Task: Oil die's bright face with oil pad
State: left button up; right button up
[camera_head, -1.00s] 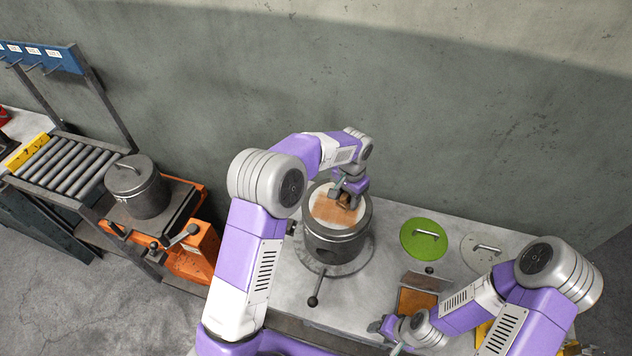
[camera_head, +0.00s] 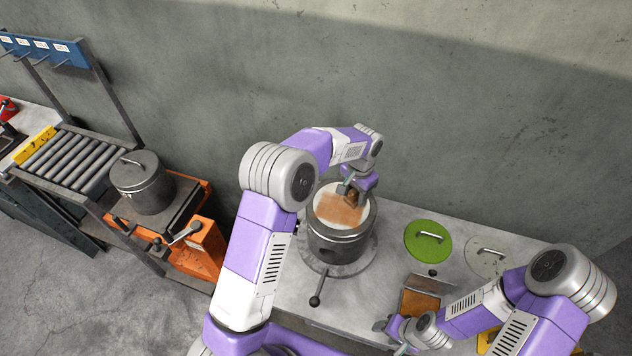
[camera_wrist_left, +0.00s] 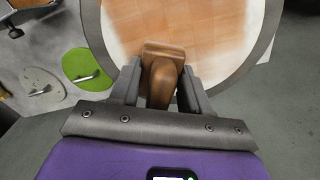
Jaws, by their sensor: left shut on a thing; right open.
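The die (camera_head: 341,240) is a grey round block standing on a round base on the bench. Its bright face (camera_head: 327,193) points up, with a brown oily patch (camera_head: 338,210) over much of it and a pale rim around it. My left gripper (camera_head: 351,188) is shut on the brown oil pad (camera_wrist_left: 164,72), over the face near its far right edge. The face (camera_wrist_left: 200,35) also shows in the left wrist view. I cannot tell for certain whether the pad touches it. My right gripper (camera_head: 390,326) is low at the bench's front, open, with its fingers partly unclear.
A green disc with a handle (camera_head: 428,240) and a grey disc with a handle (camera_head: 487,254) lie on the bench to the right. An orange-brown tray (camera_head: 419,304) is near my right gripper. At left, a lidded grey pot (camera_head: 142,184) stands beside a roller conveyor (camera_head: 66,160).

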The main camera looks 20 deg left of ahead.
aim_at(323, 191)
pick_arm(q)
jog(key=shift+w+a, duration=0.25)
jog(key=shift+a, duration=0.95)
pick_arm(e)
jog(key=shift+w, duration=0.25)
pick_arm(q)
jog(key=shift+s+a, duration=0.25)
jog(key=shift+a, duration=0.9)
pick_arm(e)
jog(key=shift+s+a, duration=0.15)
pick_arm(q)
jog(key=shift+a, duration=2.25)
jog(key=shift+a+r, duration=0.1)
jog(key=shift+a, duration=0.15)
pick_arm(e)
jog(key=shift+a+r, duration=0.1)
jog(key=shift+r, duration=0.05)
pick_arm(q)
notch_tip(323, 191, up, 3)
jog(key=shift+r+p, duration=0.15)
jog(key=shift+p, duration=0.9)
pick_arm(e)
jog(key=shift+r, duration=0.9)
jog(key=shift+s+d, duration=0.1)
jog(key=shift+d, duration=0.25)
pick_arm(q)
notch_tip(323, 191, up, 5)
jog(key=shift+d+f, duration=0.1)
jog(key=shift+f, duration=0.1)
